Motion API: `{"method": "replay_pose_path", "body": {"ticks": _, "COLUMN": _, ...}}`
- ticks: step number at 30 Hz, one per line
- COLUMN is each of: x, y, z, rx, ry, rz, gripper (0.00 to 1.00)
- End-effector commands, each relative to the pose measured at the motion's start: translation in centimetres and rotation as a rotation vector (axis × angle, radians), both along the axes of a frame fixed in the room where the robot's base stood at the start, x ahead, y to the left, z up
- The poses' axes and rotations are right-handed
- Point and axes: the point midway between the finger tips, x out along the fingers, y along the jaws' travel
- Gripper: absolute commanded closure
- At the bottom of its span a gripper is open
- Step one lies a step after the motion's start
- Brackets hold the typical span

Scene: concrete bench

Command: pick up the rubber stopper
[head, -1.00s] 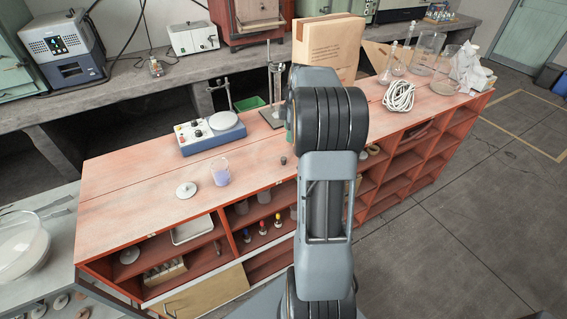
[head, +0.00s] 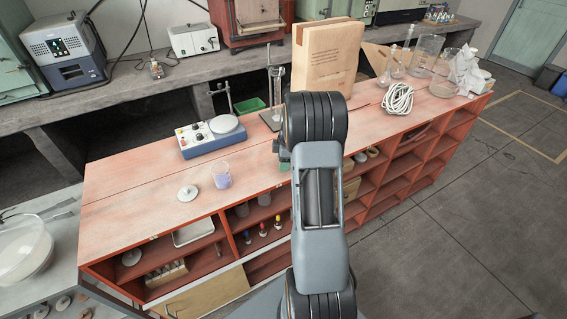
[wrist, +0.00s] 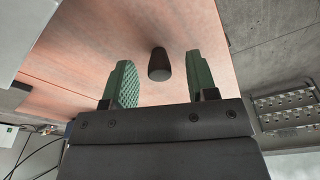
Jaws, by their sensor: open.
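The rubber stopper (wrist: 159,65) is a small dark tapered plug standing on the reddish bench top (wrist: 90,50) in the wrist view. My gripper (wrist: 160,80) is open, with one green pad on each side in that view. The stopper lies between and a little beyond the two pads, and I see clear space on both sides of it. In the head view my own arm hides the stopper, and only a bit of the gripper (head: 284,160) shows beside the arm.
A blue hot plate (head: 212,136) and a retort stand (head: 272,115) stand behind. A beaker with purple contents (head: 221,175) and a white disc (head: 187,193) are to the left.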

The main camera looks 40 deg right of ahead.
Motion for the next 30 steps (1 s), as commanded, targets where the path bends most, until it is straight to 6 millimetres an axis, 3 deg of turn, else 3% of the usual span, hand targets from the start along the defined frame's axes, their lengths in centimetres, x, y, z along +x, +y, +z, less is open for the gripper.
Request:
{"method": "replay_pose_path", "body": {"ticks": 10, "x": 0.05, "y": 0.10, "z": -0.68, "rx": -0.001, "ry": -0.001, "rz": 0.000, "gripper": 0.47}}
{"method": "replay_pose_path", "body": {"ticks": 27, "x": 0.05, "y": 0.08, "z": -0.64, "rx": -0.001, "ry": -0.001, "rz": 0.000, "gripper": 1.00}}
{"method": "replay_pose_path", "body": {"ticks": 30, "x": 0.05, "y": 0.08, "z": -0.64, "rx": -0.001, "ry": -0.001, "rz": 0.000, "gripper": 1.00}}
